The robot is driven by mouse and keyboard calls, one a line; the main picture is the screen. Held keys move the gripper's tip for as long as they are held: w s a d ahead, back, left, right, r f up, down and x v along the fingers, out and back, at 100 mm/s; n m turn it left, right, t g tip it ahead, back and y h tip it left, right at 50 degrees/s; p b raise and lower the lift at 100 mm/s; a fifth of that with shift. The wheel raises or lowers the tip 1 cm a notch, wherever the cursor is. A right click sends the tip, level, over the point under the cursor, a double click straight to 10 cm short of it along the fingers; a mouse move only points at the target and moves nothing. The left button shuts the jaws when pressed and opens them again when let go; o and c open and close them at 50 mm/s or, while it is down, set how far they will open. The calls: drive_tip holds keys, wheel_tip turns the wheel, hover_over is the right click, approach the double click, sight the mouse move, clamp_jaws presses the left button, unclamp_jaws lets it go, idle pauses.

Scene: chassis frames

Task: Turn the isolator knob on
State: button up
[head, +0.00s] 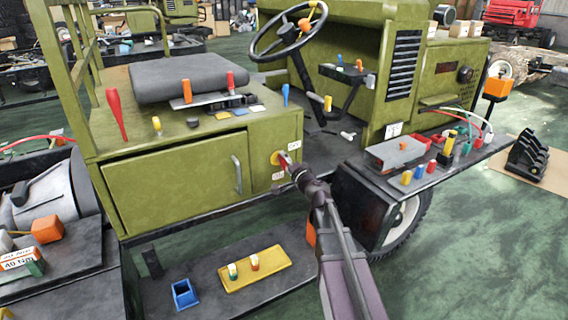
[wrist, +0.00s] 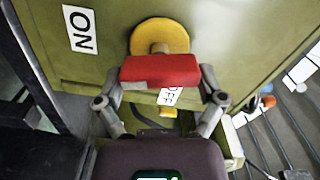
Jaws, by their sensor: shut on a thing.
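The isolator is on the olive vehicle's side panel. Its red bar-shaped knob (wrist: 160,70) sits in front of a yellow round plate (wrist: 160,33) in the wrist view. In the head view the yellow plate (head: 275,158) shows just beyond my gripper (head: 290,163). My gripper is shut on the knob, with a finger at each end of the red bar. A white ON label (wrist: 80,29) is up and left of the plate in the wrist view. An OFF label (wrist: 169,96) shows below the knob, partly hidden.
A cabinet door with a grey handle (head: 237,174) is left of the isolator. A black wheel (head: 408,222) is to the right. Below is a step with a yellow tray (head: 255,280) and a blue box (head: 185,294). A shelf of coloured parts (head: 430,165) sticks out right.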

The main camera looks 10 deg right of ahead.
drive_tip(key=shift+s+f+m, duration=0.1)
drive_tip(key=shift+f+m, duration=0.05)
drive_tip(key=shift+m, duration=1.45)
drive_tip(key=o, duration=0.8)
drive_tip(key=v, duration=1.2)
